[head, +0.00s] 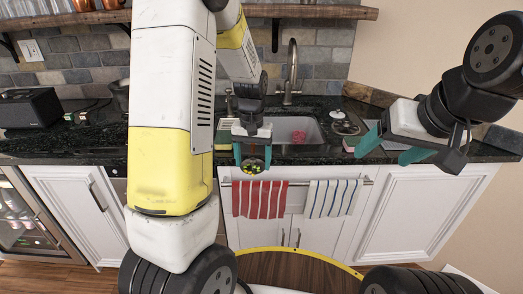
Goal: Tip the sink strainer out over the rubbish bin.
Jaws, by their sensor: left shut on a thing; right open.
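My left gripper (252,157) is shut on the sink strainer (254,167), a small dark round piece with green, yellow and red bits showing in it. It is in front of the sink counter's edge, just above the red striped towel in the head view. My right gripper (396,146) is open and empty, with teal fingers, at the right near the counter. I cannot make out a rubbish bin in this view.
The sink (312,133) holds a pink item (298,136) below the tall tap (291,75). A red striped towel (260,199) and a blue striped towel (334,198) hang from a rail. A black speaker (30,109) stands left on the dark counter.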

